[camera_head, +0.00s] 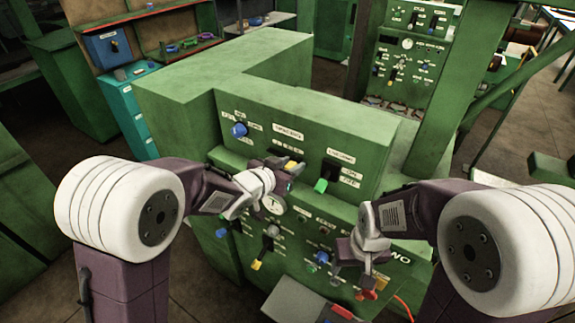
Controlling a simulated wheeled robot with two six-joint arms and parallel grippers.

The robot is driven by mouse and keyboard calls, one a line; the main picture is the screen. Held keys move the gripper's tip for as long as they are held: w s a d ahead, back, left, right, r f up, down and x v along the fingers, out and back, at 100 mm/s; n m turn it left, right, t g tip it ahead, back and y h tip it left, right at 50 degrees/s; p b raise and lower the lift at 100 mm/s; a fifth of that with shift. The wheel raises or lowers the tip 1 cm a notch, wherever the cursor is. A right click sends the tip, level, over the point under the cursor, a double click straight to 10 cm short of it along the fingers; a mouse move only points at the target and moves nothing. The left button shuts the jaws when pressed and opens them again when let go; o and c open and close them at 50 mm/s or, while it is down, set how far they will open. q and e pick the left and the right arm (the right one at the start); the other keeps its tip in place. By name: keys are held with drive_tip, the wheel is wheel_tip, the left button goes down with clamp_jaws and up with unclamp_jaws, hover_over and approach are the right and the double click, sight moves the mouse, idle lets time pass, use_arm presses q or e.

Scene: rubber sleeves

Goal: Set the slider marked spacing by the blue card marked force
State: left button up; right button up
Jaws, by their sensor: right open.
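The green control panel (307,118) stands in front of me. A white label (288,132) on its upper face seems to read "spacing", with small marks in a row below it. My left gripper (289,169) is at the panel face under that label and covers what lies there, so the slider is largely hidden. A small yellow piece shows at its fingers; I cannot tell whether they are shut on it. My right gripper (364,287) is open, pointing down by red knobs low on the panel. I cannot make out a blue card marked force.
More knobs and a gauge (272,204) crowd the lower face. A grey plate (291,304) juts out below. Another green console (405,60) stands behind.

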use_arm(q)
drive_tip(key=shift+o, duration=0.4)
drive_tip(key=shift+s+d+r, duration=0.1)
drive_tip(key=shift+s+d, duration=0.1)
drive_tip(key=shift+d, duration=0.2)
drive_tip(key=shift+w+a, duration=0.15)
drive_tip(key=shift+a, duration=0.2)
drive_tip(key=shift+s+a+r, duration=0.1)
drive_tip(key=shift+s+a, duration=0.15)
drive_tip(key=shift+s, duration=0.2)
drive_tip(key=v, duration=0.8)
drive_tip(key=shift+b, duration=0.4)
use_arm(e)
drive_tip(key=shift+s+d+f, duration=0.15)
drive_tip(key=shift+d+f, duration=0.05)
drive_tip(key=shift+f, duration=0.15)
